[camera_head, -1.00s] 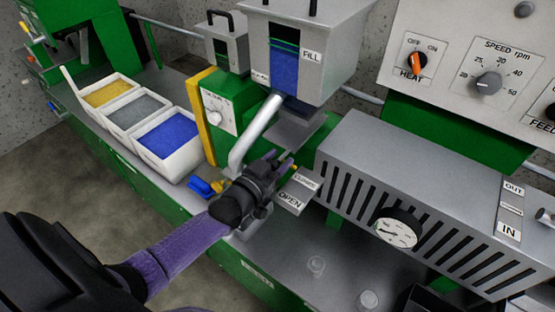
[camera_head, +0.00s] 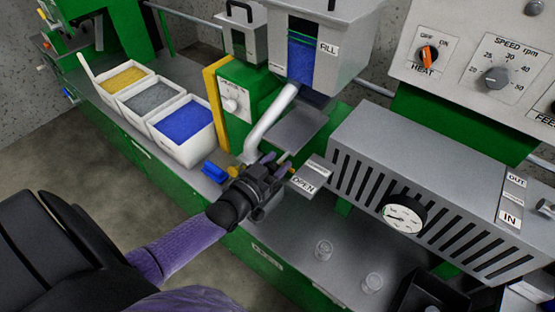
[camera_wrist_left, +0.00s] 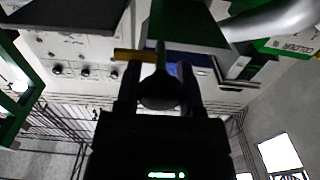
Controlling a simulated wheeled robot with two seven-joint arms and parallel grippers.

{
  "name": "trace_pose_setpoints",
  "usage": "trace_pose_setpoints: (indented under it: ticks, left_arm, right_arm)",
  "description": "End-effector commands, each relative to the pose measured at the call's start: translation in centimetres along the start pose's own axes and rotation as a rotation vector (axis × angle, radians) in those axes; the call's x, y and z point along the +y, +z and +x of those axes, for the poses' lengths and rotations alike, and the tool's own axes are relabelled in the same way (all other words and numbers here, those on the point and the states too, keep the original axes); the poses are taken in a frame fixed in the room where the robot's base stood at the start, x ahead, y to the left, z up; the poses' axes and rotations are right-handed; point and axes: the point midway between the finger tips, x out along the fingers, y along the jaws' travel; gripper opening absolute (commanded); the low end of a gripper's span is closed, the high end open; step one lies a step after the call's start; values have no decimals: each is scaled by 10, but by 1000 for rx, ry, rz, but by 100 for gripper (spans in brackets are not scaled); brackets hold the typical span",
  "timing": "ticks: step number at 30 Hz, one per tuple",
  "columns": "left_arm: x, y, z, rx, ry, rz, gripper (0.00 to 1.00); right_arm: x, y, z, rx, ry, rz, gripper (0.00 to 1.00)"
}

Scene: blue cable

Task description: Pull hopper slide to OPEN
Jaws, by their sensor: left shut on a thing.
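The grey hopper (camera_head: 325,50) with blue pellets in its window and a FILL label stands at the back. A flat grey slide plate (camera_head: 300,129) sticks out toward the front below it. The OPEN label (camera_head: 303,185) is on a small grey block just right of my gripper. My left gripper (camera_head: 272,164) is at the front end of the slide. In the left wrist view, its fingers (camera_wrist_left: 158,80) are shut around a dark rounded knob (camera_wrist_left: 159,92), and the plate shows beyond. The knob is mostly hidden in the head view. My right gripper is not in view.
White bins of yellow (camera_head: 124,78), grey (camera_head: 150,95) and blue pellets (camera_head: 184,123) stand at left. A slanted silver pipe (camera_head: 270,123) rises close behind my gripper. Clear cups stand on the bench in front.

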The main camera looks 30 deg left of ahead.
Motion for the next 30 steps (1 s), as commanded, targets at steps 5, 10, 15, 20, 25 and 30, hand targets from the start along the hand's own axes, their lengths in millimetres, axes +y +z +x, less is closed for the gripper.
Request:
trace_pose_setpoints:
  ticks: [5,10,15,20,25,30]
  left_arm:
    - [0,3,-1,-7,1,0,74]
    - [0,2,-1,-5,1,0,81]
    - [0,2,-4,-6,1,0,81]
    - [0,0,-32,-9,0,0,81]
    - [0,1,-71,-9,0,1,81]
    - [0,2,-96,-8,-1,1,81]
  right_arm:
    - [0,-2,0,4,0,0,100]
    - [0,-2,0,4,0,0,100]
    - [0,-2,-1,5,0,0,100]
    - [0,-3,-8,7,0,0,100]
    - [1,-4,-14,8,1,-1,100]
    - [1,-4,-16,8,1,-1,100]
